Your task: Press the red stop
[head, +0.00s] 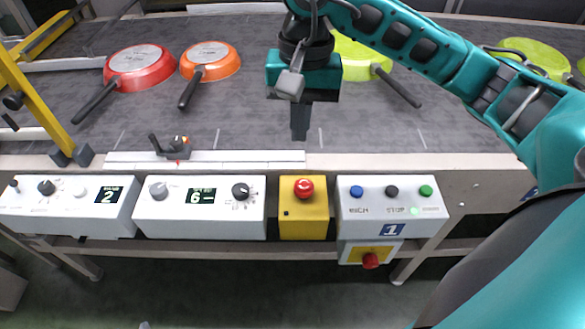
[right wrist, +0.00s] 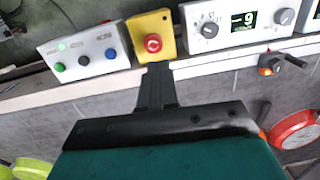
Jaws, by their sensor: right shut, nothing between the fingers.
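The red mushroom-shaped stop button (head: 303,187) sits on top of a yellow box (head: 304,222) at the front edge of the conveyor. In the right wrist view the red button (right wrist: 153,43) shows on its yellow box, just beyond my fingertips. My right gripper (head: 300,134) is shut and empty, pointing down over the conveyor, behind the button in the head view. In the right wrist view its closed fingers (right wrist: 158,70) overlap the lower edge of the yellow box; I cannot tell whether they touch it. My left gripper is not in view.
A white box with blue, black and green buttons (head: 391,208) stands right of the yellow box. Below it is another red knob (head: 370,261). A white dial box (head: 200,209) stands left. Red (head: 139,68), orange (head: 210,62) and green pans (head: 361,58) lie on the belt.

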